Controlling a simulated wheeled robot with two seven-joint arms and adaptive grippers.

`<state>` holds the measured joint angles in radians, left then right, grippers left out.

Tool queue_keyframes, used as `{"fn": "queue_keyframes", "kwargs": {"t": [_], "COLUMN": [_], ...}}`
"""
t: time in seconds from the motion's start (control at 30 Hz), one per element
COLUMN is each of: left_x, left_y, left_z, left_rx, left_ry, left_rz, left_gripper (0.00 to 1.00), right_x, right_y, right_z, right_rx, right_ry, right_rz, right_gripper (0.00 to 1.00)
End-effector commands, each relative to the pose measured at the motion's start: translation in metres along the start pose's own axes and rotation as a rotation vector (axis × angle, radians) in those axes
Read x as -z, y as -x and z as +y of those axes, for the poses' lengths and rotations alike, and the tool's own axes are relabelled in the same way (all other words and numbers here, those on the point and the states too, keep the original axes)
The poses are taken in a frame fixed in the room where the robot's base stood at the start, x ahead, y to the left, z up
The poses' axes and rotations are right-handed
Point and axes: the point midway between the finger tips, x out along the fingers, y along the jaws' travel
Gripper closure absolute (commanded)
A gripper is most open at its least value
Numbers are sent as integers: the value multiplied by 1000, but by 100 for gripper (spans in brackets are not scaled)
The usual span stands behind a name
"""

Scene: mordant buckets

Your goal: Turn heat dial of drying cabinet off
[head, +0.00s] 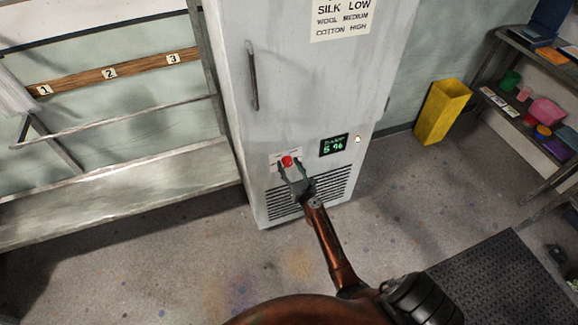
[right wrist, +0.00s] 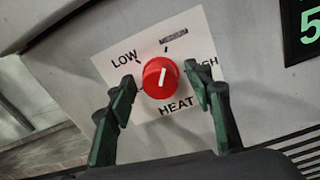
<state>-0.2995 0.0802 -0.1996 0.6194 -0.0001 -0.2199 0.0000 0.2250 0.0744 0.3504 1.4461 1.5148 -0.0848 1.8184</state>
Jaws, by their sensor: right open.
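The drying cabinet (head: 300,95) is a tall pale grey cabinet in the middle of the head view. Its red round heat dial (head: 287,161) sits low on the front, on a white label plate. In the right wrist view the dial (right wrist: 160,78) has a white pointer line aimed upward toward the MEDIUM mark. LOW is at the left and HIGH, partly hidden, at the right. My right gripper (head: 294,172) is open, its green-padded fingers one on each side of the dial. Whether either finger touches the dial I cannot tell. My left gripper is out of view.
A lit display (head: 334,145) reading 5 % is right of the dial, above a vent grille (head: 335,189). A vertical door handle (head: 252,78) is higher up. A yellow bin (head: 441,111) and a loaded shelf (head: 540,85) stand at right. A rack bench (head: 120,190) is at left.

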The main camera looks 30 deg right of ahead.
Motion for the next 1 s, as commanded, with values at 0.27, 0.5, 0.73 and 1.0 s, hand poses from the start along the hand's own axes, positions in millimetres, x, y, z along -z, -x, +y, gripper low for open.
{"fn": "queue_keyframes", "kwargs": {"t": [0.27, 0.5, 0.73, 1.0], "left_x": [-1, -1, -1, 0], "left_y": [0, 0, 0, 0], "left_z": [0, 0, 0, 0], "left_rx": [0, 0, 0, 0], "left_ry": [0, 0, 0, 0], "left_rz": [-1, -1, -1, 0], "left_gripper": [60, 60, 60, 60], "right_x": [0, 0, 0, 0], "right_y": [0, 0, 0, 0], "right_z": [0, 0, 0, 0], "right_rx": [0, 0, 0, 0], "right_ry": [1, 1, 1, 13], "right_rz": [0, 0, 0, 1], "right_gripper": [57, 73, 89, 95]}}
